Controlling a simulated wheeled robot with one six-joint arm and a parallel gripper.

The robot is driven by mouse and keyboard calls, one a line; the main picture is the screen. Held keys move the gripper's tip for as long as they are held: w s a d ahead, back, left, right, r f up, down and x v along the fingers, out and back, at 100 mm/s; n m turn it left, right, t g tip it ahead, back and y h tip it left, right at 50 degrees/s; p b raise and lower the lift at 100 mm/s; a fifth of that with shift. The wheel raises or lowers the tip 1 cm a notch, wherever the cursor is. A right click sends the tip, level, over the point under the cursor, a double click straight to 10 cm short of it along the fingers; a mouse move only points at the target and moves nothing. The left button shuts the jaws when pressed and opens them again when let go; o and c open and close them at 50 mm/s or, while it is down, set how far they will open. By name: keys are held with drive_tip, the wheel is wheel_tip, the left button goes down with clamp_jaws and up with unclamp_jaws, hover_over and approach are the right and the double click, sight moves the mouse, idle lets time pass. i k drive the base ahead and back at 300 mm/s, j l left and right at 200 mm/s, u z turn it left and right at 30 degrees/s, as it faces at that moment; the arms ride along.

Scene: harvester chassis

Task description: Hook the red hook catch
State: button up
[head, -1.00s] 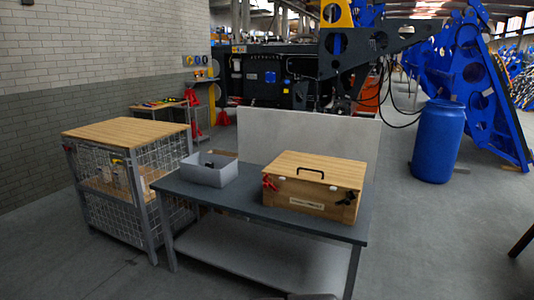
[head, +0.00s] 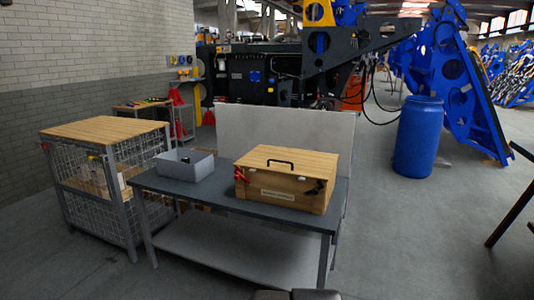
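A wooden box (head: 284,184) with a closed lid and a black handle on top stands on the right part of a dark grey table. The red hook catch (head: 240,175) is on the box's front face near its left corner. It is small, and I cannot tell whether it is hooked. A black catch (head: 314,188) is on the front face near the right corner.
The table (head: 232,205) has a lower shelf and a grey open bin (head: 185,165) at its left. A wire-mesh cage cabinet (head: 98,205) stands left of it. A white panel (head: 285,132) rises behind. A blue barrel (head: 418,138) stands right. Floor right of the table is clear.

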sight(238, 175)
drive_tip(key=l+z, duration=0.1)
drive_tip(key=i+j, duration=0.15)
drive_tip(key=i, duration=0.5)
drive_tip(key=i+j, duration=0.1)
drive_tip(key=i, duration=0.6)
